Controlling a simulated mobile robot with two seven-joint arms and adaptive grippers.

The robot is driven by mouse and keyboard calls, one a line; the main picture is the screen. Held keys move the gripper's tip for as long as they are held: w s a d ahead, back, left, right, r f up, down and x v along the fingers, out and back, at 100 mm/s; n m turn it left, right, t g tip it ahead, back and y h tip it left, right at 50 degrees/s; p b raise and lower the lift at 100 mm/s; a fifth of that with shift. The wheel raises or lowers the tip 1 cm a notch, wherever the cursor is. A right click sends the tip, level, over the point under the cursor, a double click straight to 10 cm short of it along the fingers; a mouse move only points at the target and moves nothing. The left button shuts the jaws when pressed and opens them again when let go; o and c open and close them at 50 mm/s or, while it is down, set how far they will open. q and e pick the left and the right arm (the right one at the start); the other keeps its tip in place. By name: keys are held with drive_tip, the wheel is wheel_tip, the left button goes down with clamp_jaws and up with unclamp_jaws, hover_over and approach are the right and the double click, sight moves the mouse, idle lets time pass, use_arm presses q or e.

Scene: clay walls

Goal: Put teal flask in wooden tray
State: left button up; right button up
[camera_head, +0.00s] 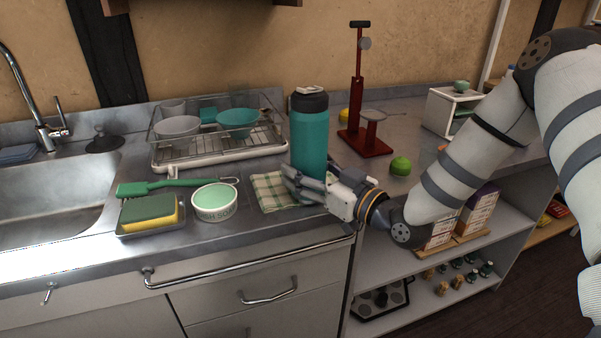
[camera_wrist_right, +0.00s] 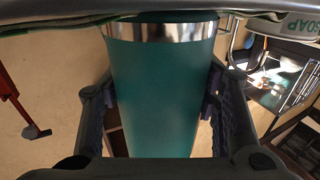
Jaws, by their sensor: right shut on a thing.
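My left gripper is not in view.
A checked cloth (camera_head: 270,190) lies beside the gripper. A soap bowl (camera_head: 214,203), a sponge (camera_head: 150,211) and a dish rack (camera_head: 215,155) are to the left. A red stand (camera_head: 364,140) and a green ball (camera_head: 400,166) are to the right.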

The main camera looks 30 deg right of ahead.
drive_tip(key=shift+s+d+f, duration=0.1)
drive_tip(key=shift+s+f, duration=0.05)
drive_tip(key=shift+f, duration=0.75)
clamp_jaws()
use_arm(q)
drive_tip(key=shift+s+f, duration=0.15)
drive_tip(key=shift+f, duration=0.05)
use_arm(e)
drive_tip(key=o, duration=1.6)
unclamp_jaws()
drive_tip(key=shift+s+f, duration=0.1)
drive_tip(key=shift+f, duration=0.05)
drive_tip(key=shift+c, duration=0.2)
drive_tip(key=shift+s+d+r, duration=0.2)
drive_tip(key=shift+s+r, duration=0.2)
drive_tip(key=shift+r, duration=0.35)
drive_tip(key=s, duration=0.3)
drive_tip(key=s+d+p, duration=0.1)
drive_tip(key=s, duration=0.2)
drive_tip(key=s+p, duration=0.1)
drive_tip(key=s, duration=0.2)
drive_tip(key=shift+s+d+r, duration=0.3)
drive_tip(key=shift+s+d, duration=0.1)
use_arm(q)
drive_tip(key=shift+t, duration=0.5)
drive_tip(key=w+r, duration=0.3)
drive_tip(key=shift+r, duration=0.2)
use_arm(e)
drive_tip(key=shift+s+f, duration=0.1)
drive_tip(key=shift+s, duration=0.25)
